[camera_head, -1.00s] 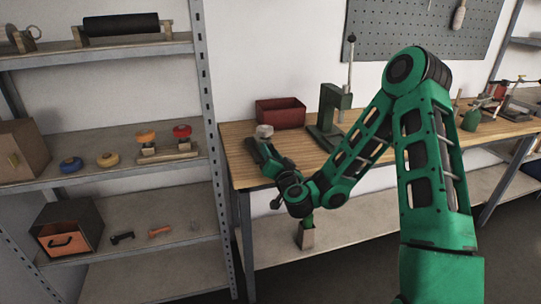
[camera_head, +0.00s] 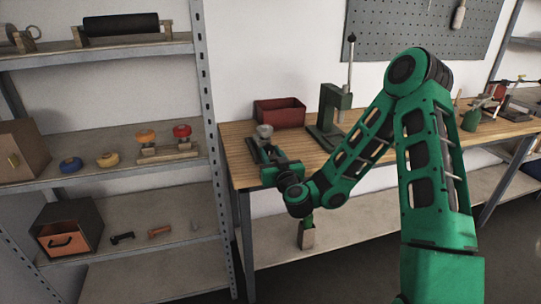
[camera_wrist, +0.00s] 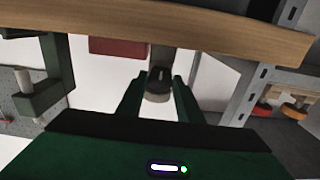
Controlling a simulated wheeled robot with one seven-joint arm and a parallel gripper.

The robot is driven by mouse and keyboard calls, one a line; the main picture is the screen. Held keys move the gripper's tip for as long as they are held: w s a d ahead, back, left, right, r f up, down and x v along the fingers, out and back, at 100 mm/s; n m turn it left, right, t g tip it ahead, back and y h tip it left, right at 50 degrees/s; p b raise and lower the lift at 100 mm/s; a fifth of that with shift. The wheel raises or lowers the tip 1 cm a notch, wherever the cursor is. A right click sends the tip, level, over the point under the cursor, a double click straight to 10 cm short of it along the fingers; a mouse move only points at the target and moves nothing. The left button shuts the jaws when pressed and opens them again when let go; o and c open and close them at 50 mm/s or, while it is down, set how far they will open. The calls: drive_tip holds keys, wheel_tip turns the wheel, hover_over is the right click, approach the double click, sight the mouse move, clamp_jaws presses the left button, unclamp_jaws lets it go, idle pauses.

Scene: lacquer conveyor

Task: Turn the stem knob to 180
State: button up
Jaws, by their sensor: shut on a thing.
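The stem knob (camera_head: 264,131) is a small pale grey, rounded piece at the left part of the wooden bench. In the wrist view, which is upside down, the knob (camera_wrist: 158,91) sits on a grey-brown stem and has a dark mark on its side. My gripper (camera_head: 263,145) reaches it from the front right. In the wrist view its two green fingers (camera_wrist: 160,98) stand on either side of the knob and are shut on it. The fingers hide part of the knob's sides, and any angle scale is not readable.
A red bin (camera_head: 280,113) and a green lever press (camera_head: 330,120) stand behind and right of the knob on the bench (camera_head: 236,152). A metal shelf (camera_head: 120,172) with coloured knobs stands close on the left. The right part of the bench holds several tools.

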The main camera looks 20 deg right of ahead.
drive_tip(key=shift+a, duration=0.2)
drive_tip(key=o, duration=1)
drive_tip(key=shift+o, duration=0.2)
drive_tip(key=shift+d, duration=0.1)
